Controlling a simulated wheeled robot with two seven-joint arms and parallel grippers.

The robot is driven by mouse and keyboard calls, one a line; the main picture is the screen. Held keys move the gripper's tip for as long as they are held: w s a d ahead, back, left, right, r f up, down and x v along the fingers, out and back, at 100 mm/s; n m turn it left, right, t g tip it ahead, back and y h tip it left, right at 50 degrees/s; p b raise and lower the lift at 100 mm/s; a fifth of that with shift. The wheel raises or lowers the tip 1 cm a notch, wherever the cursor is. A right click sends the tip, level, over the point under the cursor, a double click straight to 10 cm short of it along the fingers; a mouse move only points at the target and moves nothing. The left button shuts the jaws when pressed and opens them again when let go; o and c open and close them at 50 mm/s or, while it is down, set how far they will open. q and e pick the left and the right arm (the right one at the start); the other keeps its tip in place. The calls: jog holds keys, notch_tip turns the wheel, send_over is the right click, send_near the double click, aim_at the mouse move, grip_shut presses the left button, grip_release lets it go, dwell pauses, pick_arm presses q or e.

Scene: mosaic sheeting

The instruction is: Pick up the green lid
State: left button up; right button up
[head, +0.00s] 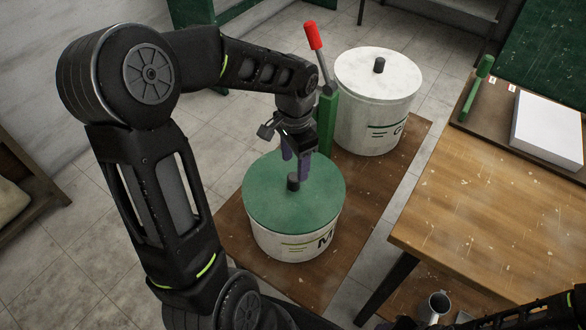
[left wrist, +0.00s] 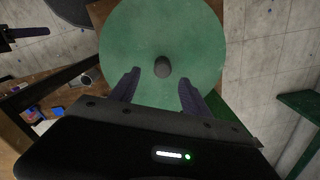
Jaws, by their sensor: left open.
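The green lid (head: 268,200) lies flat on a round white bin (head: 296,242) with dark lettering, which stands on a low brown board. A dark knob (head: 293,181) rises from the lid's centre. My left gripper (head: 295,158) is above the lid, close to the knob, pointing down. In the left wrist view, the open purple fingers (left wrist: 156,90) show over the green lid (left wrist: 128,45), with the knob (left wrist: 162,68) just ahead of the gap between their tips. Nothing is between the fingers. I cannot tell the exact height above the knob.
A second white bin (head: 366,124) with a pale lid stands behind, near a green post with a red-handled lever (head: 314,40). A wooden table (head: 480,200) at right bears a white slab (head: 548,129).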

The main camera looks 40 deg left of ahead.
aim_at(294, 176)
pick_arm(q)
jog(key=shift+w+a, duration=0.2)
jog(key=shift+w, duration=0.1)
jog(key=shift+s+d+r, duration=0.15)
jog(key=shift+s+d, duration=0.05)
jog(key=shift+a+f, duration=0.1)
jog(key=shift+f, duration=1.25)
jog(key=shift+f, duration=0.1)
notch_tip(294, 176, down, 5)
jog(key=shift+a+f+p, duration=0.1)
jog(key=shift+p, duration=0.25)
jog(key=shift+c, duration=0.4)
grip_shut()
